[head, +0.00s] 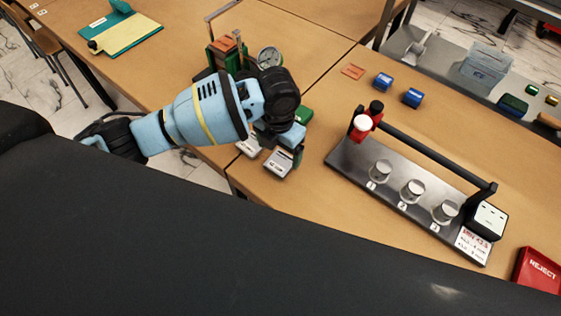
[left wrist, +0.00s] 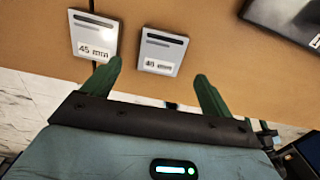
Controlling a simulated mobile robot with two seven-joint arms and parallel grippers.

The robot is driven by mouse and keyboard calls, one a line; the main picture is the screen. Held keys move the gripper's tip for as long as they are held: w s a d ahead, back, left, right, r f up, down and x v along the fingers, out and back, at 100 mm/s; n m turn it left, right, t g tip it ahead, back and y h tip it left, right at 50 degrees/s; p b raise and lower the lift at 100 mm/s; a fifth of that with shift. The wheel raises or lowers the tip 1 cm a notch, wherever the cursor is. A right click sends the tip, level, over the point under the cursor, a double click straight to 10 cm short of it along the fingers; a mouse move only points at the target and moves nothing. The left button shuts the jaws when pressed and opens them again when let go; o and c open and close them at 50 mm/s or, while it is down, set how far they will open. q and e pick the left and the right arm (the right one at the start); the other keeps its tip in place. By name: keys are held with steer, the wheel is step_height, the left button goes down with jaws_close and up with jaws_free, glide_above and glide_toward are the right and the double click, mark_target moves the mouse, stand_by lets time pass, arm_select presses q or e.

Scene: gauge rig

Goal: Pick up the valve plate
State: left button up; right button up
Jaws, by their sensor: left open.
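Two pale grey plates lie flat on the table, each with a dark slot and a white label. One plate (head: 278,164) is just below my left gripper in the head view; the other plate (head: 247,148) is left of it and partly covered. In the left wrist view the left plate (left wrist: 95,28) reads 45 mm; the right plate (left wrist: 163,52) has a label too blurred to read surely. I cannot tell which is the valve plate. My left gripper (left wrist: 160,82) is open and empty, its green fingers apart, with the right plate ahead between them. My right gripper is out of view.
A dark gauge rig (head: 345,160) with three numbered metal cylinders stands right of my left arm. Blue blocks (head: 383,81) lie behind it. A red REJECT tray (head: 540,270) is at the lower right. A dial gauge (head: 269,57) stands behind my left wrist.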

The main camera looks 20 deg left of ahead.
mark_target(280, 162)
arm_select(q)
steer(key=shift+f, duration=0.3)
steer(key=shift+w+d+f, duration=0.1)
steer(key=shift+f, duration=1.05)
steer(key=shift+w+f, duration=0.1)
steer(key=shift+f, duration=1)
steer(key=c, duration=1.2)
steer(key=shift+o, duration=0.2)
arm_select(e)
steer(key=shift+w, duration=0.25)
arm_select(q)
steer(key=shift+r, duration=0.1)
steer(key=shift+r, duration=0.55)
steer(key=shift+s+d+r, duration=0.15)
steer(key=shift+s+r, duration=0.05)
steer(key=shift+r, duration=0.4)
steer(key=shift+s+d+r, duration=0.1)
steer(key=shift+s+r, duration=0.1)
steer(key=shift+r, duration=0.4)
steer(key=s+d+r, duration=0.1)
steer(key=s+d, duration=0.5)
steer(key=s, duration=0.7)
steer(key=shift+s+d+r, duration=0.15)
steer(key=shift+s, duration=0.2)
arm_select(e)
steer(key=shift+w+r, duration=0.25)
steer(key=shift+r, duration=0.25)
